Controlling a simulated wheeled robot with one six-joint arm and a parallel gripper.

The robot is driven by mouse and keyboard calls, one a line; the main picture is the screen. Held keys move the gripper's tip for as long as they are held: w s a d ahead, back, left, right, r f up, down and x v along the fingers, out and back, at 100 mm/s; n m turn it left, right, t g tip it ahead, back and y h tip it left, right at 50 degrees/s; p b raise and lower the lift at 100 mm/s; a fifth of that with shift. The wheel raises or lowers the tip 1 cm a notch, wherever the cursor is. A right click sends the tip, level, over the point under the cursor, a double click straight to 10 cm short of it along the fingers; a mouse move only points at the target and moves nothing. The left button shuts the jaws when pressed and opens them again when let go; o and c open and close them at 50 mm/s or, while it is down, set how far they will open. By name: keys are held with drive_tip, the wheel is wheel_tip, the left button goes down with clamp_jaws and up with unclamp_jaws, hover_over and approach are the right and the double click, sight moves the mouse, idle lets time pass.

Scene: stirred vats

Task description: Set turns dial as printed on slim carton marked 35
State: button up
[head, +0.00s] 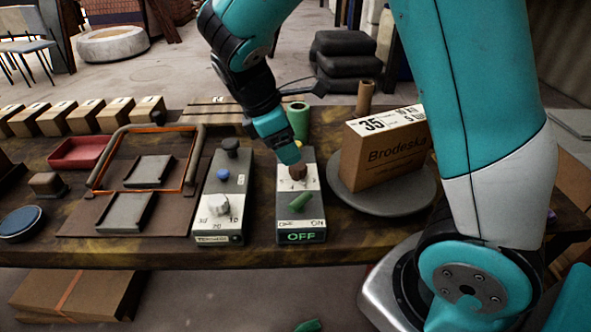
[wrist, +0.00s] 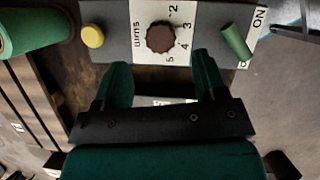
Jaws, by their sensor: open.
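The slim brown carton marked 35 (head: 385,160) stands on a round grey plate (head: 355,203), right of the middle. Its front reads Brodeska; the small print beside the 35 on top is too small to read surely. The dial also shows in the head view (head: 298,172). My gripper (wrist: 161,66) is open and empty, fingers pointing toward the dial, apparently apart from it.
The same box has a yellow button (wrist: 92,36), a green lever (wrist: 236,42) and a display (head: 301,237) reading OFF. A second control box (head: 222,195) with a white knob stands to its left. A green roll (head: 299,120) stands behind. A wire-framed press (head: 145,190) lies farther left.

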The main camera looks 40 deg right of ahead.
sight(298, 166)
drive_tip(key=b+x, duration=0.1)
drive_tip(key=x, duration=0.4)
drive_tip(key=shift+d+f, duration=0.2)
drive_tip(key=shift+f, duration=0.15)
drive_tip(key=c, duration=0.9)
